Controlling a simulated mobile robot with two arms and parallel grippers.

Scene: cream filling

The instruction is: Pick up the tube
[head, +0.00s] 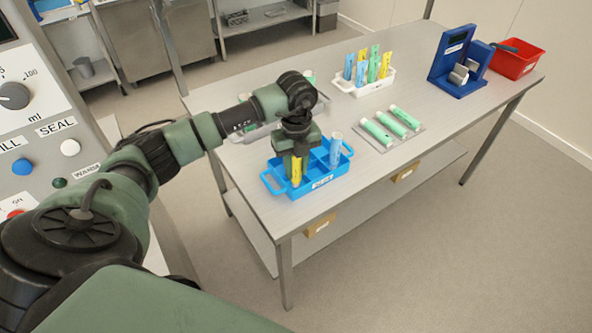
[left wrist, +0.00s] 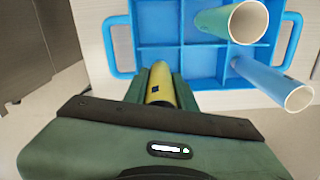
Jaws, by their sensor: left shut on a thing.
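My left gripper (head: 294,150) points down over the blue rack (head: 322,178) near the table's front left. It is shut on a yellow tube (head: 296,172), which stands upright in a left compartment of the rack. The yellow tube also shows in the left wrist view (left wrist: 160,88), between the green fingers. A blue tube (head: 336,148) stands in the same rack, to the right. In the left wrist view, a green tube (left wrist: 243,24) and the blue tube (left wrist: 290,92) stand in other compartments. My right gripper is not in view.
A white rack (head: 362,86) with several blue, green and yellow tubes stands farther back. Green tubes (head: 390,124) lie on a flat tray at the middle. A blue stand (head: 452,72) and a red bin (head: 516,62) are at the far right. The table's right front is clear.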

